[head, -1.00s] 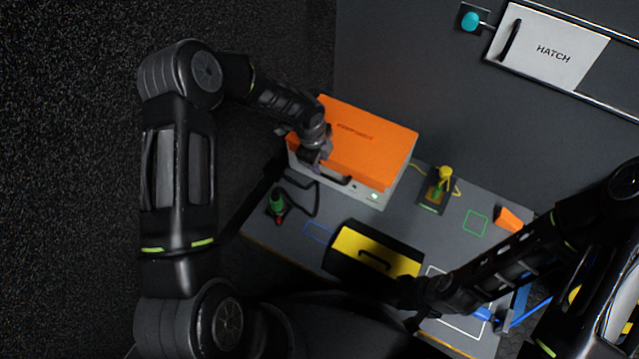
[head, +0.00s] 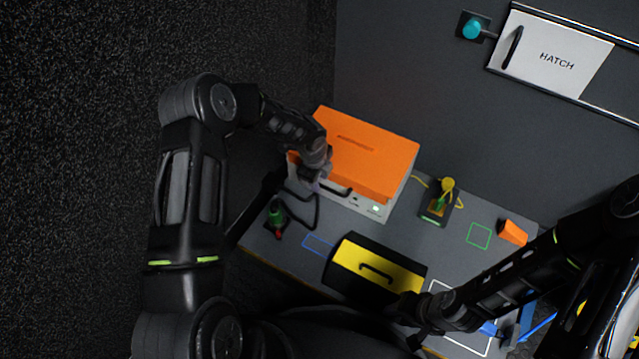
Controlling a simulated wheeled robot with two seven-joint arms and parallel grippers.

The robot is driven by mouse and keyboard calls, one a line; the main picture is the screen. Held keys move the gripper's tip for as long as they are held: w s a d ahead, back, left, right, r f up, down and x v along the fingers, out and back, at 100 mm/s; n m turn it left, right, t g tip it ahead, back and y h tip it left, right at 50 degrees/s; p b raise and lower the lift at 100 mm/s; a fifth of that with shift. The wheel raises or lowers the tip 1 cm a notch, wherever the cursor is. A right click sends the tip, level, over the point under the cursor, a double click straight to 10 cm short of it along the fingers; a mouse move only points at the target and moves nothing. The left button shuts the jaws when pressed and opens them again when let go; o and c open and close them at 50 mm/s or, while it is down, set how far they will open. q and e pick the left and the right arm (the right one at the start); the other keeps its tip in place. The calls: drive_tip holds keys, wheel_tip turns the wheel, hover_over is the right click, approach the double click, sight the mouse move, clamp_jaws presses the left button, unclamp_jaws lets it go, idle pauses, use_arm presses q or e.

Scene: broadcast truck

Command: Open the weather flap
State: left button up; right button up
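An orange flap or cover (head: 368,152) lies on top of a pale grey-white box (head: 360,208) at the back left of the table. No label here reads as weather flap, but this cover looks like it. The cover appears down. A dark handle (head: 337,191) shows on the box's front. My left gripper (head: 309,182) is at the box's front left, close to the handle's left end; its fingers are too small and dark to tell open from shut, and contact is unclear. My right gripper (head: 408,318) is low, beside the right end of a yellow-and-black case (head: 350,257); its fingers are unclear.
A green-and-red connector (head: 277,215) with a black cable lies left of the case. A yellow-topped device (head: 440,207) and an orange wedge (head: 513,232) stand right. A white hatch (head: 555,58) and teal knob (head: 473,29) are on the back wall. Table around the green outline is clear.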

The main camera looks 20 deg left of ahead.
use_arm(q)
drive_tip(key=shift+w+f, duration=0.15)
drive_tip(key=shift+f, duration=0.55)
clamp_jaws()
idle(1.0)
